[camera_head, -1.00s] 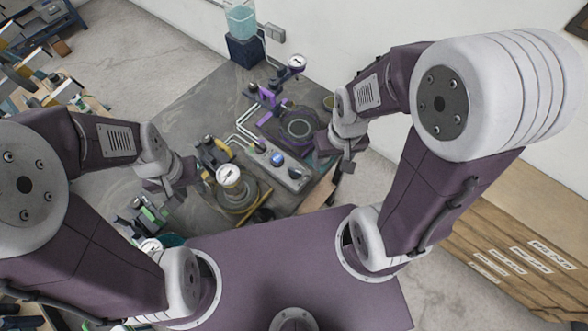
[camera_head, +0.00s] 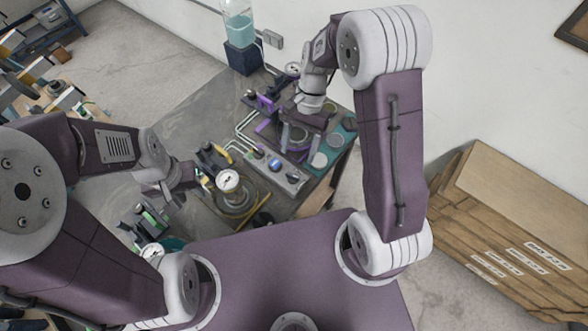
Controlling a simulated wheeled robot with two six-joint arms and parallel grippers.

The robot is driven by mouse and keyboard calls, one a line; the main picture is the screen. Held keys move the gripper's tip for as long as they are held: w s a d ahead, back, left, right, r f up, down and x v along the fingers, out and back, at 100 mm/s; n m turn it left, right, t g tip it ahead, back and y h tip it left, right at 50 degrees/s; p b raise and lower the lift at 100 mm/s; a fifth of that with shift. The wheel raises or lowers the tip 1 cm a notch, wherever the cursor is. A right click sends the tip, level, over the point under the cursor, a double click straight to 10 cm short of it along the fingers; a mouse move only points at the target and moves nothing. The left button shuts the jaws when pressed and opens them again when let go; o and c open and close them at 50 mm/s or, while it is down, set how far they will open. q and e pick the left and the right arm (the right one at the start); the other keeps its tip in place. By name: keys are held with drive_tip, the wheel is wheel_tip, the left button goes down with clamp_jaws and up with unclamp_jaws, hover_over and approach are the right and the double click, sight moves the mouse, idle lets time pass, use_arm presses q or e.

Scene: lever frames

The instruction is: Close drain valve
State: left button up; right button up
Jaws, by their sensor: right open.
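I cannot tell which fitting on the bench is the drain valve. A white-faced gauge (camera_head: 228,181) sits on a round vessel near the bench front, with a yellow lever-like part (camera_head: 222,153) just behind it. A purple fitting (camera_head: 266,103) stands further back, next to bent metal pipes (camera_head: 246,128). My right gripper (camera_head: 298,137) is open above the round purple-rimmed fixture at the bench's right side and partly hides it. My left gripper (camera_head: 180,194) is left of the gauge, over the bench; its jaw opening is not clear.
A clear container of blue liquid (camera_head: 238,29) stands on a dark block at the back. A second gauge (camera_head: 292,69) is behind my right arm's wrist. The bench's back left is clear.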

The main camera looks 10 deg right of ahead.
sight(293, 175)
drive_tip(key=x, duration=0.7)
drive_tip(key=shift+a+f+p, duration=0.1)
drive_tip(key=shift+f+p, duration=0.2)
drive_tip(key=shift+f, duration=0.05)
drive_tip(key=shift+s+f, duration=0.2)
drive_tip(key=shift+f, duration=0.1)
drive_tip(key=shift+c, duration=0.3)
clamp_jaws()
